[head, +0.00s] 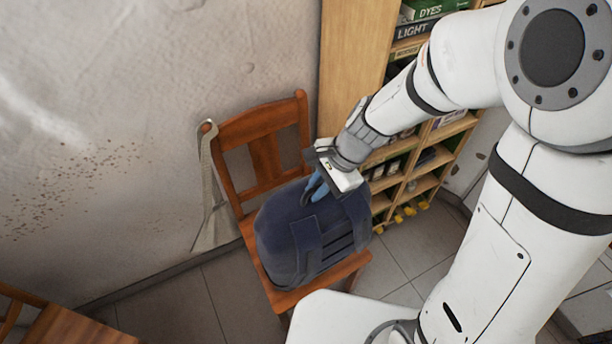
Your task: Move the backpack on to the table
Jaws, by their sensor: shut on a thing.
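The backpack (290,243) is dark blue with straps and sits on the seat of a wooden chair (338,274). My gripper (316,190) is at the top of the backpack, at its upper edge. Its blue fingers are shut on the top of the backpack, though the exact grip is partly hidden by the gripper body. No table that I can clearly identify as the task's table is in view; a wooden surface (75,328) shows at the bottom left, cut off by the frame.
A grey cloth or strap (208,185) hangs from the chair's left back post. A wooden shelf (357,60) with books and small items stands behind, right of the chair. Tiled floor (180,308) is clear left of the chair.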

